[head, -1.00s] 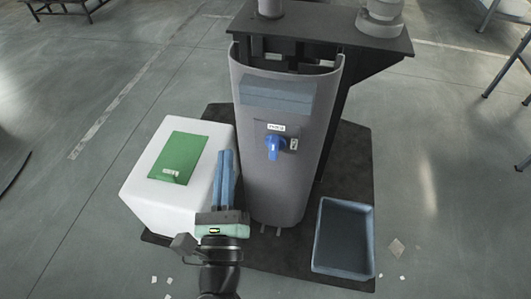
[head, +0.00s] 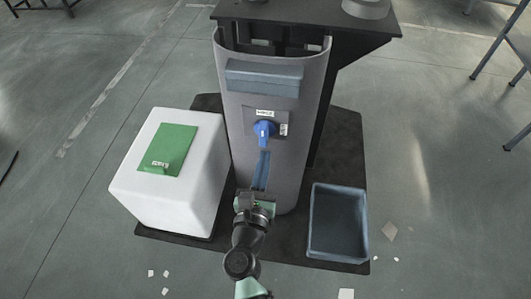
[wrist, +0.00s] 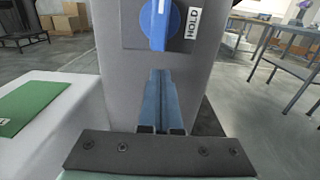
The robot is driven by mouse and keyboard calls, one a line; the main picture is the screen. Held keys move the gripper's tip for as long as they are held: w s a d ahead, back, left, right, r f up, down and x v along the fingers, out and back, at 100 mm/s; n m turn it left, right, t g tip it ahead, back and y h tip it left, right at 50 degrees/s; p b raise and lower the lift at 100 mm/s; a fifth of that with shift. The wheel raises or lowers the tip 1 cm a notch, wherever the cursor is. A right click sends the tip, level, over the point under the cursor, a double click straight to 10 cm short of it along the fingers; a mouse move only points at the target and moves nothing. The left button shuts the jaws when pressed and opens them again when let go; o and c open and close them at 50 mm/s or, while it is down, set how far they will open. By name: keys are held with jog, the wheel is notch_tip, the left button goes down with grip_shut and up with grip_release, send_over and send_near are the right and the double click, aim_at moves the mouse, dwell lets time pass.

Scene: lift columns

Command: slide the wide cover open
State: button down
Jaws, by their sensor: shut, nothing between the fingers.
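The wide cover (head: 232,115) is a curved grey panel on the front of the column, upright, with a blue-grey ledge (head: 263,78) across its upper part. A blue knob (head: 265,131) on a dark plate sits below the ledge. The knob also shows in the wrist view (wrist: 160,22), with a HOLD label (wrist: 193,22) to its right. My gripper (head: 263,155) is shut and empty in front of the cover, just below the knob. Its blue fingers lie side by side in the wrist view (wrist: 160,75). I cannot tell whether they touch the cover.
A white box (head: 180,195) with a green panel (head: 168,149) stands left of the column. An open blue-grey tray (head: 338,250) lies on the dark mat (head: 345,150) to the right. A dark shelf (head: 310,18) is behind the cover's top. Paper scraps lie on the floor.

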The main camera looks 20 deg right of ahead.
jog(key=shift+x, duration=1.2)
jog(key=shift+w+d, duration=0.1)
jog(key=shift+w+d+b, duration=0.35)
jog(key=shift+w, duration=0.15)
jog(key=shift+s+a, duration=0.1)
